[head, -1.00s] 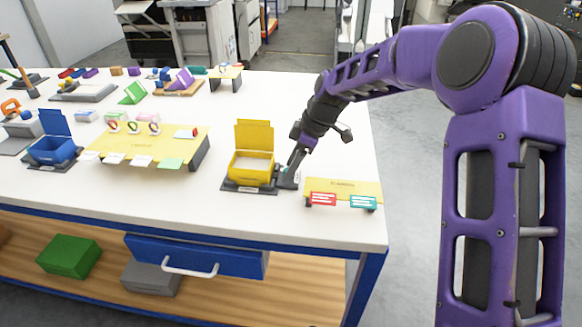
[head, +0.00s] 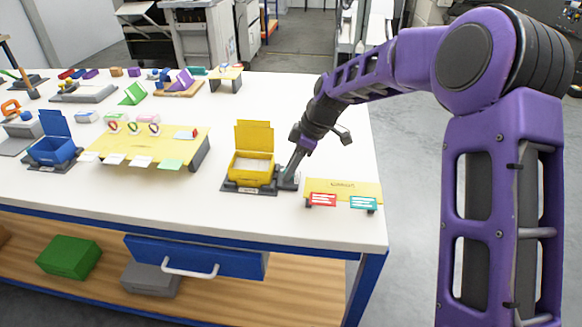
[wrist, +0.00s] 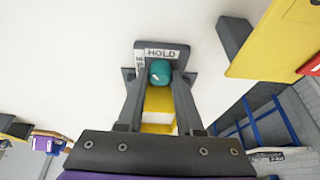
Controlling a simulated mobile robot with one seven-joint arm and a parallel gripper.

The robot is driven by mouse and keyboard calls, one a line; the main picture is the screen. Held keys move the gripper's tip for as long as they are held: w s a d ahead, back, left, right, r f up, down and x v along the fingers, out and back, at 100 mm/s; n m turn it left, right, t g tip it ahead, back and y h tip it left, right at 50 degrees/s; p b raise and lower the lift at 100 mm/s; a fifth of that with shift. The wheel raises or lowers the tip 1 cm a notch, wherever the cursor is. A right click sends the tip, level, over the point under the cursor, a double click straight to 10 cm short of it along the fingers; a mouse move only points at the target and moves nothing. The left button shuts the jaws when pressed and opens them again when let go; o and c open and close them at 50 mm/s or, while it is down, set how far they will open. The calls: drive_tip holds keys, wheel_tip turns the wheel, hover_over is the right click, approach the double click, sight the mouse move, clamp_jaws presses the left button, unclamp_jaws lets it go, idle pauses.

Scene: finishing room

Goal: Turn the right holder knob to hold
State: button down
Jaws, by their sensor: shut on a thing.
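The right holder is a yellow open-lidded box (head: 250,168) on a dark base near the table's front right. Beside it is a small dark grey plate (wrist: 185,53) with a label (wrist: 161,53) reading HOLD along one edge and smaller lettering along another, too small to read. A teal knob (wrist: 160,72) with a small white mark sits on this plate. My gripper (wrist: 160,82) is shut on the knob, a finger on each side. In the head view my gripper (head: 290,178) points down beside the yellow box and hides the knob. I cannot tell the knob's exact setting.
A yellow panel (head: 345,188) with red and teal cards stands close right of my gripper. A blue box (head: 53,150) and a yellow raised board (head: 150,145) stand to the left. The white tabletop behind my gripper is clear.

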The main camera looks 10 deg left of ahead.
drive_tip(key=shift+m, duration=0.3)
drive_tip(key=m+t+b, duration=0.1)
drive_tip(key=m+b, duration=0.1)
drive_tip(key=m, duration=0.1)
drive_tip(key=shift+s+m+t, duration=0.1)
drive_tip(key=shift+m+t, duration=0.2)
drive_tip(key=shift+s+m+t+h+b, duration=0.1)
drive_tip(key=shift+m+t+h+b, duration=0.25)
drive_tip(key=shift+m, duration=0.75)
drive_tip(key=shift+m+t+h+b, duration=0.2)
drive_tip(key=shift+m+t, duration=0.25)
drive_tip(key=shift+m, duration=0.65)
drive_tip(key=c, duration=0.5)
unclamp_jaws()
drive_tip(key=shift+c, duration=0.2)
drive_tip(key=p+v, duration=0.2)
drive_tip(key=v, duration=1.5)
drive_tip(key=shift+r, duration=0.25)
